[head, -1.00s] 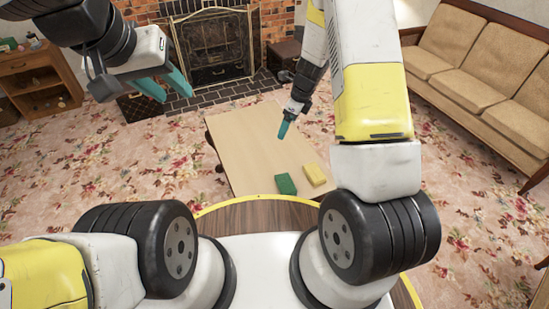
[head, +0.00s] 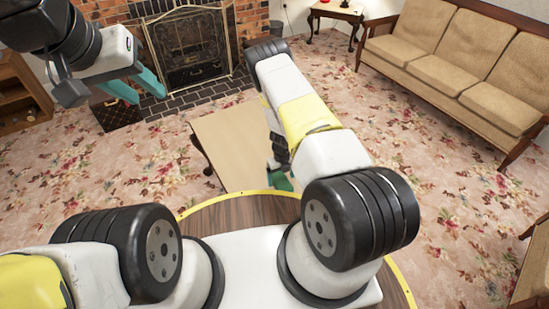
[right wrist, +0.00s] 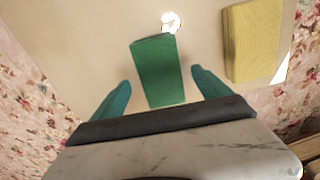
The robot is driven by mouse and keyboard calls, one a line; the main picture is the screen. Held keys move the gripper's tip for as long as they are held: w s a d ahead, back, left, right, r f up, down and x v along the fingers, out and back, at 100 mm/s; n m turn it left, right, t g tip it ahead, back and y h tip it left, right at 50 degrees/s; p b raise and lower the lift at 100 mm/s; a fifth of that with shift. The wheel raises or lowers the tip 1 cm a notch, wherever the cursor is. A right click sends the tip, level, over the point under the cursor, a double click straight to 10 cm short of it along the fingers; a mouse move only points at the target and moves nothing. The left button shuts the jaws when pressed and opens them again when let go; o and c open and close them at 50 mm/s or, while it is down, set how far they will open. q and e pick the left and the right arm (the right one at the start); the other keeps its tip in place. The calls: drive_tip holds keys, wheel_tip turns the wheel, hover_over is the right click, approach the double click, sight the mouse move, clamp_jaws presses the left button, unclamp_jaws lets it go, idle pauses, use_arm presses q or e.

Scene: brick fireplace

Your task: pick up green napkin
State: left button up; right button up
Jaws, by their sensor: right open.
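The green napkin (right wrist: 157,72), a folded green block, lies on the light wooden table. In the right wrist view it sits between the two teal fingers of my right gripper (right wrist: 161,80), which is open, with a gap on each side. In the head view my right arm covers most of that spot, and only a bit of the green napkin (head: 282,182) shows below the arm. My left gripper (head: 150,97) is open and empty in the air at the upper left, far from the napkin.
A yellow napkin (right wrist: 255,40) lies on the table to the right of the green one; my arm hides it in the head view. The table (head: 228,140) is otherwise bare. A fireplace (head: 187,50) stands behind and a sofa (head: 470,70) at the right.

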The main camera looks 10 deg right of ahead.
sight(281, 181)
drive_tip(key=shift+f, duration=1.6)
drive_tip(key=c, duration=1.5)
drive_tip(key=shift+o, duration=0.2)
drive_tip(key=shift+r, duration=0.1)
